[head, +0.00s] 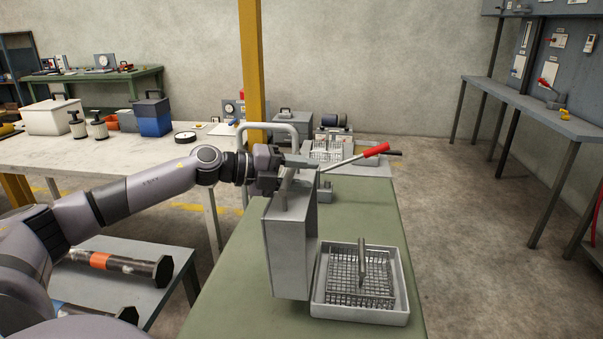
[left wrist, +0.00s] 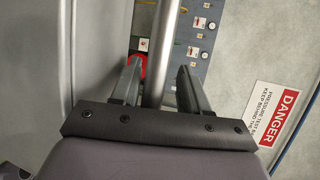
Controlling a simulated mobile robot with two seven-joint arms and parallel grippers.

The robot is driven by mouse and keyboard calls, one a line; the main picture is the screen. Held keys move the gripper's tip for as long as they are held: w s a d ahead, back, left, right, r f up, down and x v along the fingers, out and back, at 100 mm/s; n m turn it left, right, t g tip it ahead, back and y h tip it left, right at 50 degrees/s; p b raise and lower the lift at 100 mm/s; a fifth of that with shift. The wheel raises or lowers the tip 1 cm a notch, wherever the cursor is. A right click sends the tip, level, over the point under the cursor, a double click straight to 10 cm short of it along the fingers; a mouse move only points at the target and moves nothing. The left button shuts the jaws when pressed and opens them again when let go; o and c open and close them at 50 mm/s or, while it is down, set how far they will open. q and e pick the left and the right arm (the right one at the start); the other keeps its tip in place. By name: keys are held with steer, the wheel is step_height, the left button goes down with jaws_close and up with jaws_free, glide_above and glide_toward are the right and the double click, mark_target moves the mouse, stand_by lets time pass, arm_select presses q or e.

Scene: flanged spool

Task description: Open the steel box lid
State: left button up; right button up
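A tall grey steel panel or box part (head: 290,245) stands upright on the green table (head: 245,285), at the left side of a shallow pale metal tray or box (head: 380,318). I cannot tell for sure whether the upright part is the lid. A wire basket (head: 345,270) with an upright grip lies inside the tray. My left gripper (head: 296,162) is at the top of the upright part, near a bent grey tube handle (head: 270,126). In the left wrist view my fingers (left wrist: 157,75) are apart, with a steel bar (left wrist: 163,40) between them and gaps visible. My right gripper is not seen.
A red-handled lever (head: 370,152) and another wire basket (head: 325,152) are behind the gripper. A pale bench (head: 110,155) with several items stands left. A low grey table (head: 145,245) holds a dark cylinder with an orange band (head: 120,262).

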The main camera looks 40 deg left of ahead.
mark_target(289, 172)
arm_select(q)
steer(key=shift+a+r, duration=0.1)
steer(key=shift+s+a+b, duration=0.6)
steer(key=shift+s+b, duration=0.1)
steer(key=shift+v, duration=1)
steer(key=shift+s+a+r, duration=0.1)
steer(key=shift+r, duration=0.05)
steer(key=shift+s+r+b, duration=0.1)
steer(key=shift+s+b, duration=0.05)
steer(key=shift+b, duration=0.15)
steer(key=shift+s+r+p, duration=0.1)
steer(key=shift+r+p, duration=0.15)
steer(key=shift+p, duration=0.15)
steer(key=shift+s+a+r+p, duration=0.1)
steer(key=shift+s+a+p, duration=0.1)
steer(key=shift+s+p, duration=0.35)
steer(key=shift+s+a+p, duration=0.35)
steer(key=shift+a+p, duration=0.15)
steer(key=shift+p, duration=0.15)
